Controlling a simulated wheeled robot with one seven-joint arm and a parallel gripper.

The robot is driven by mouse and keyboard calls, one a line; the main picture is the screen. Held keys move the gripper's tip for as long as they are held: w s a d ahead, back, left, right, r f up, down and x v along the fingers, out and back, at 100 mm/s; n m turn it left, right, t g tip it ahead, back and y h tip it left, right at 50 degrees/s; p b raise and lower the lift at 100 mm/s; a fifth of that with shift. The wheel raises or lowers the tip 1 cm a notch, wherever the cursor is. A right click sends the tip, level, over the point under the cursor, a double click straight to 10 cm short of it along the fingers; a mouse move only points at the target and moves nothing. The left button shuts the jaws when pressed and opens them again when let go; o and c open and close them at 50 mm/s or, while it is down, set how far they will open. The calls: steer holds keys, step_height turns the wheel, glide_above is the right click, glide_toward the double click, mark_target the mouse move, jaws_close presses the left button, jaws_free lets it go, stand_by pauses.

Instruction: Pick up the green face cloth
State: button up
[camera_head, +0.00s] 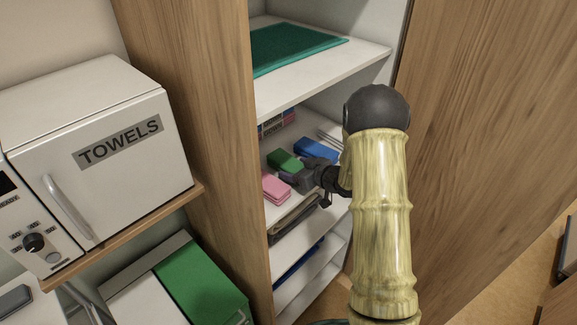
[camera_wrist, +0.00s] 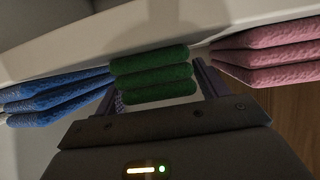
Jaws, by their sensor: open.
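The green face cloth (camera_head: 283,161) lies on the middle shelf of the open cupboard in the head view. In the wrist view the green cloth (camera_wrist: 152,75) shows as a stack of three folded layers. My gripper (camera_head: 292,178) reaches into the cupboard over this shelf. It is open, and in the wrist view my gripper (camera_wrist: 160,88) has one finger on each side of the green stack. I cannot tell whether the fingers touch it. In the head view my gripper hides part of the shelf.
Blue cloths (camera_wrist: 55,95) and pink cloths (camera_wrist: 268,52) lie close on either side of the green stack. A shelf with a dark green folded cloth (camera_head: 290,48) is above. A white TOWELS cabinet (camera_head: 85,120) stands left; the wooden door (camera_head: 490,120) is right.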

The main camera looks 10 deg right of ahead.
steer(key=c, duration=0.7)
steer(key=shift+c, duration=0.2)
step_height(320, 180, up, 10)
steer(key=shift+b, duration=0.9)
